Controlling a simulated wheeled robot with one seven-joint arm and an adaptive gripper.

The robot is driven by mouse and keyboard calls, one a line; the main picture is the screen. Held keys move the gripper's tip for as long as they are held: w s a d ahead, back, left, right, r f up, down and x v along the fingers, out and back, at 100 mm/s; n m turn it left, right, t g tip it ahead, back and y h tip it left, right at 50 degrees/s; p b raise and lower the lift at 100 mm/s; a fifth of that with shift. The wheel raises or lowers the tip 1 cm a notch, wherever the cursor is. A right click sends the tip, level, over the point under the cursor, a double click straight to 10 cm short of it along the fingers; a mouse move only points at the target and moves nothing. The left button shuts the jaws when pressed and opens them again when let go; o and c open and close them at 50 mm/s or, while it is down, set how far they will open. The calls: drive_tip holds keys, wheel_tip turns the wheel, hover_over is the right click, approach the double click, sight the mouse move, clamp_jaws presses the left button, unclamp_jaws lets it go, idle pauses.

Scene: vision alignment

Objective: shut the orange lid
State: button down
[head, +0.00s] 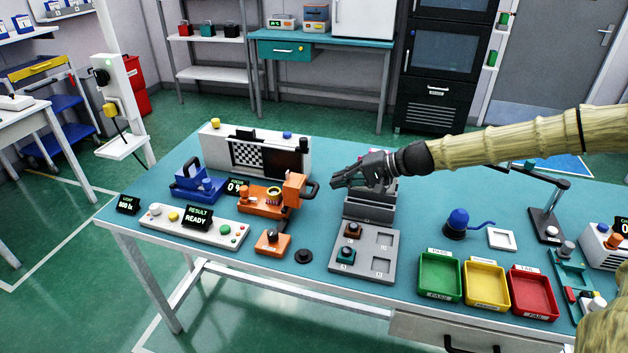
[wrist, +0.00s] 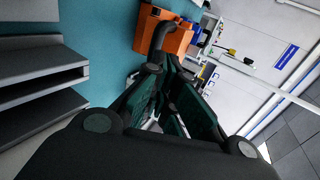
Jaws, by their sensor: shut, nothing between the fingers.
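The orange fixture (head: 262,207) stands on the teal table, left of my gripper. Its orange lid (head: 294,188) stands raised at the right side, with a black handle (head: 312,188) sticking out to the right. A ring-shaped part (head: 273,195) shows uncovered on the fixture's base. My gripper (head: 335,183) is shut and empty, just right of the handle. In the wrist view the orange lid (wrist: 168,31) and its dark curved handle (wrist: 160,38) are beyond my fingertips (wrist: 154,70). I cannot tell whether the fingers touch the handle.
A grey stepped stand (head: 368,208) is below my gripper, with a grey tray (head: 364,252) in front. A blue fixture (head: 198,183) stands left of the orange one. A white box with a checkered panel (head: 250,153) is behind. Green, yellow and red bins (head: 440,277) stand front right.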

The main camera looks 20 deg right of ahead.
sight(305, 180)
drive_tip(key=shift+x, duration=1.7)
drive_tip(key=shift+w+a+p, duration=0.25)
drive_tip(key=shift+w+a, duration=0.35)
drive_tip(key=shift+a, duration=0.3)
drive_tip(key=shift+w+a+p, duration=0.25)
drive_tip(key=shift+w+a, duration=0.3)
drive_tip(key=shift+a, duration=0.35)
drive_tip(key=shift+w+a+r+p, duration=0.15)
drive_tip(key=shift+r+p, duration=0.1)
drive_tip(key=shift+p, duration=0.35)
